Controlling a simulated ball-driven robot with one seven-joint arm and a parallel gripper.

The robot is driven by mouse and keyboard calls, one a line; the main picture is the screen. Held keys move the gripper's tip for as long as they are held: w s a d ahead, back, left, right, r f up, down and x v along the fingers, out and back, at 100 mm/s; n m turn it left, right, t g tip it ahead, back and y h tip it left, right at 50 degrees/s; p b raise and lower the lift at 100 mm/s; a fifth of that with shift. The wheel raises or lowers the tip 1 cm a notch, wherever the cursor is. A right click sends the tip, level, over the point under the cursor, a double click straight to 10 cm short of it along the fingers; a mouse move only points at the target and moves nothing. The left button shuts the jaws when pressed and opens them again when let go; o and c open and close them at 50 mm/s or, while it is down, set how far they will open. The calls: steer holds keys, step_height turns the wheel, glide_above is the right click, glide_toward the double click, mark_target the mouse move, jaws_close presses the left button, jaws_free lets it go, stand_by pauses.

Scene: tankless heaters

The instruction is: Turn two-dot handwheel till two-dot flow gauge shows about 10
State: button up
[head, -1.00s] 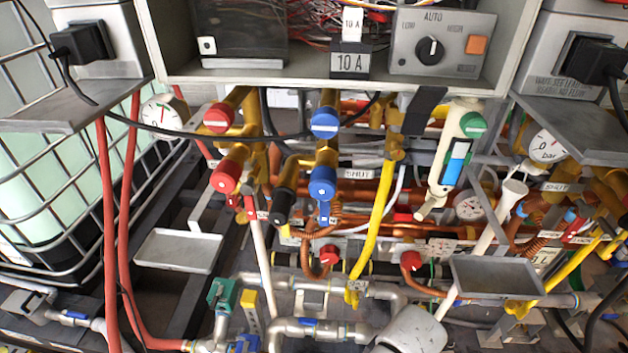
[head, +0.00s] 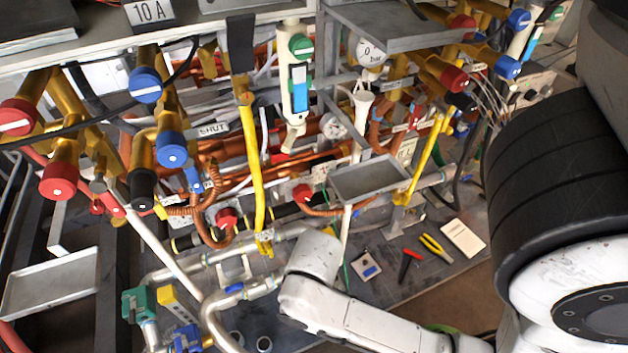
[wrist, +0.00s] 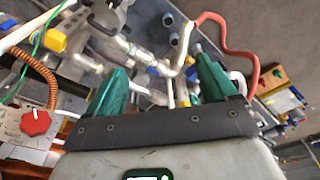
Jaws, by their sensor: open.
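In the head view, red handwheels (head: 303,192) and (head: 227,218) sit low on the copper pipework. A red handwheel (wrist: 36,122) on a pale labelled plate shows at the left of the wrist view. I cannot make out dots on any of them, so I cannot tell which is the two-dot one. A clear flow tube with a green top (head: 299,85) stands above, its reading illegible. My gripper (wrist: 162,78) is open and empty, its green fingers apart, with the red handwheel to its left. In the head view its fingers are hidden behind my white arm.
A grey tray (head: 372,180) juts out right of the handwheels. A yellow pipe (head: 252,160) runs down in front of the pipework. Grey pipes (head: 222,258) and a green valve (head: 138,303) are low at left. Pliers (head: 436,246) lie on the floor plate.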

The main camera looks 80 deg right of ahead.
steer(key=w+d+f+m+t, duration=0.1)
steer(key=w+d+f+t, duration=0.3)
steer(key=w, duration=0.2)
steer(key=m+t+h, duration=0.5)
steer(key=m+h, duration=0.2)
steer(key=h, duration=0.7)
glide_toward(304, 196)
steer(key=p+x, duration=0.1)
steer(key=x, duration=0.9)
steer(key=shift+f, duration=0.1)
steer(key=c, duration=1)
